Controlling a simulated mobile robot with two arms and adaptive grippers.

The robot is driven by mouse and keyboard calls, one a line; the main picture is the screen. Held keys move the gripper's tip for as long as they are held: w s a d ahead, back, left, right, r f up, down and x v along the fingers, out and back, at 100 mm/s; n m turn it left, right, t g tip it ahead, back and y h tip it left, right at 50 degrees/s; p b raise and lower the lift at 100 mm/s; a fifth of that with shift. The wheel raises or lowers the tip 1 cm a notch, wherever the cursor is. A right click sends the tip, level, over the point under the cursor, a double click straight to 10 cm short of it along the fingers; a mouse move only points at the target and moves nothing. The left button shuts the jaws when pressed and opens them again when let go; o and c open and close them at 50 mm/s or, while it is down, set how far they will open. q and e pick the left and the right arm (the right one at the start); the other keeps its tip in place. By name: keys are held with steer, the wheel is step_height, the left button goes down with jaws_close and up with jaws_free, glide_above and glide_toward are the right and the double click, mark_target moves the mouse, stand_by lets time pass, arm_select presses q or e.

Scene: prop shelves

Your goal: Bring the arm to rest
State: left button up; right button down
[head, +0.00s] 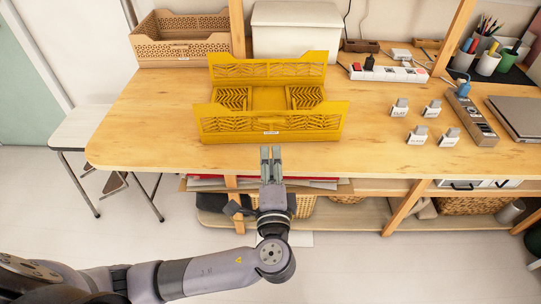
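My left arm comes in from the lower left and bends at the wrist joint toward the table. My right gripper is not in the picture.
A yellow folding crate (268,136) stands on the wooden table (150,125). Several small labelled blocks (418,134) and a power strip (390,74) are to the right. A brown crate (180,62) and a white box (296,30) stand behind. The left table area is clear.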

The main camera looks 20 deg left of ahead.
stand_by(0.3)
arm_select(q)
steer(key=s+a+f+n+g+h, duration=0.1)
steer(key=s+a+f+n+g, duration=0.1)
steer(key=s+f+n+g, duration=0.3)
steer(key=s+a+f+n+g+h, duration=0.1)
steer(key=s+a+f+g, duration=0.25)
steer(key=f, duration=0.35)
steer(key=s+f+n+g+h, duration=0.4)
steer(key=s+n+g, duration=0.15)
steer(key=s, duration=0.75)
steer(key=s+f+g+p, duration=0.1)
steer(key=s+f+p, duration=0.2)
steer(key=f, duration=2.3)
steer(key=s+a+f, duration=0.2)
steer(key=s+f, duration=0.4)
steer(key=s, duration=0.2)
steer(key=s+a+f+g+p, duration=0.1)
steer(key=s+f, duration=0.5)
steer(key=s, duration=0.2)
steer(key=shift+a+f, duration=0.2)
steer(key=shift+a, duration=0.15)
